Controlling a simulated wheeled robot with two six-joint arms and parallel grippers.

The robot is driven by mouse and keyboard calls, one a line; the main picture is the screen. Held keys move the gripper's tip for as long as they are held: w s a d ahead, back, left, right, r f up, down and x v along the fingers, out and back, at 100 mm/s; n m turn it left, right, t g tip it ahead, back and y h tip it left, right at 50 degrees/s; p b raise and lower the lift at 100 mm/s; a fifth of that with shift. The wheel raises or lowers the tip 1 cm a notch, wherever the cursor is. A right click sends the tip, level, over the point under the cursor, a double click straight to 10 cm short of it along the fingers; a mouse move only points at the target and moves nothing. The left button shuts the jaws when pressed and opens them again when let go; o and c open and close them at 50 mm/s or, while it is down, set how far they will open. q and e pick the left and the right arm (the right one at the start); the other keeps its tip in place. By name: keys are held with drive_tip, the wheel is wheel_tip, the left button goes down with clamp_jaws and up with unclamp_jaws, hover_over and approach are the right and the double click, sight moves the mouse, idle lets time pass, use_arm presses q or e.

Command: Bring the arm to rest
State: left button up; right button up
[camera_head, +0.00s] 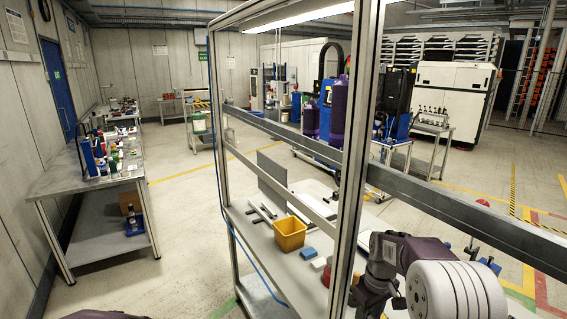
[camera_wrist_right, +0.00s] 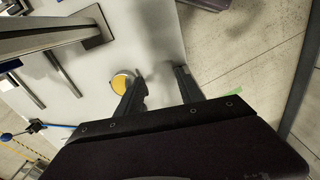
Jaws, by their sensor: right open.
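My right arm (camera_head: 405,250) is at the lower right of the head view, bent, with a large white joint close to the camera. It is beside the metal frame post. In the right wrist view my right gripper (camera_wrist_right: 158,75) has its two dark fingers apart with nothing between them. It is over a pale worktop (camera_wrist_right: 155,35) near its edge. A small yellow round thing (camera_wrist_right: 122,81) is just left of the left finger. My left gripper is not in view.
A metal frame post (camera_head: 350,150) and a rail (camera_head: 450,205) stand close to my right arm. A yellow bin (camera_head: 289,234), a blue block (camera_head: 308,253) and metal bars are on the bench. A side table (camera_head: 85,185) stands left; the floor between is clear.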

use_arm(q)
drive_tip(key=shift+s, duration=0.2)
use_arm(e)
drive_tip(key=s+a+f+m, duration=0.1)
drive_tip(key=s+a+m, duration=0.1)
drive_tip(key=s, duration=0.7)
drive_tip(key=s+a+f+m, duration=0.1)
drive_tip(key=s+a+m, duration=0.1)
drive_tip(key=s, duration=0.8)
drive_tip(key=shift+a+f+m+t, duration=0.15)
drive_tip(key=shift+a+m+t, duration=0.25)
drive_tip(key=shift+m, duration=0.4)
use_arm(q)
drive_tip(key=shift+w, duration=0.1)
use_arm(e)
drive_tip(key=shift+s, duration=0.1)
